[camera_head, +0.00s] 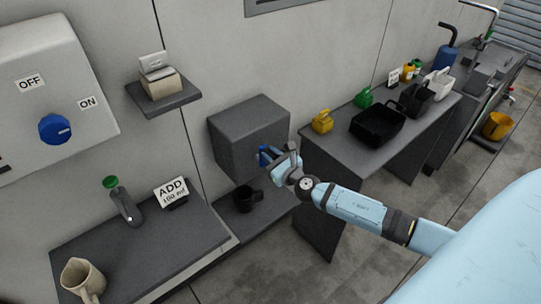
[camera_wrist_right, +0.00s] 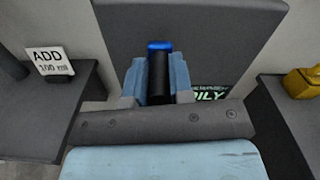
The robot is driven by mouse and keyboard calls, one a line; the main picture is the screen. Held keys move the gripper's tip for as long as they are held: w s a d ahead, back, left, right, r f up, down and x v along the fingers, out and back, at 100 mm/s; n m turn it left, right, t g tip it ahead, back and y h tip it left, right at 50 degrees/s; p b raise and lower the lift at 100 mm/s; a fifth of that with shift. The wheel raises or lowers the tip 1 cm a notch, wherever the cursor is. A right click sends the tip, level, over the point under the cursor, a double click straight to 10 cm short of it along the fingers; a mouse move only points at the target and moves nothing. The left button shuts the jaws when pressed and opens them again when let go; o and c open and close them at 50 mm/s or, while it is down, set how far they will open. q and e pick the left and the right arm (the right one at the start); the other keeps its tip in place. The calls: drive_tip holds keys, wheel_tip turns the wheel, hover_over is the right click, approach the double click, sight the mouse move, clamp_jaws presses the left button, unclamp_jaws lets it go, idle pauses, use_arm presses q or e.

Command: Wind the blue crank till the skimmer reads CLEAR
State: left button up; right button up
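The skimmer is a dark grey box (camera_head: 248,135) on the wall, with the blue crank (camera_head: 264,156) on its front. My right gripper (camera_head: 278,163) is at the crank. In the right wrist view, the fingers of my right gripper (camera_wrist_right: 158,82) close on both sides of the crank's black grip, whose blue end (camera_wrist_right: 159,45) shows beyond them. A sign on the box (camera_wrist_right: 208,95) shows "OILY", partly hidden by the gripper. A dark mug (camera_head: 246,199) stands below the box. My left gripper is not in view.
At left are a wall panel with a blue knob (camera_head: 55,129), an "ADD 100 ml" sign (camera_head: 172,191), a green-capped bottle (camera_head: 125,202) and a beige jug (camera_head: 82,278). At right, a table (camera_head: 345,160) holds a black tray (camera_head: 377,126) and yellow and green containers.

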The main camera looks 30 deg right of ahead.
clamp_jaws()
drive_tip(key=shift+d, duration=0.1)
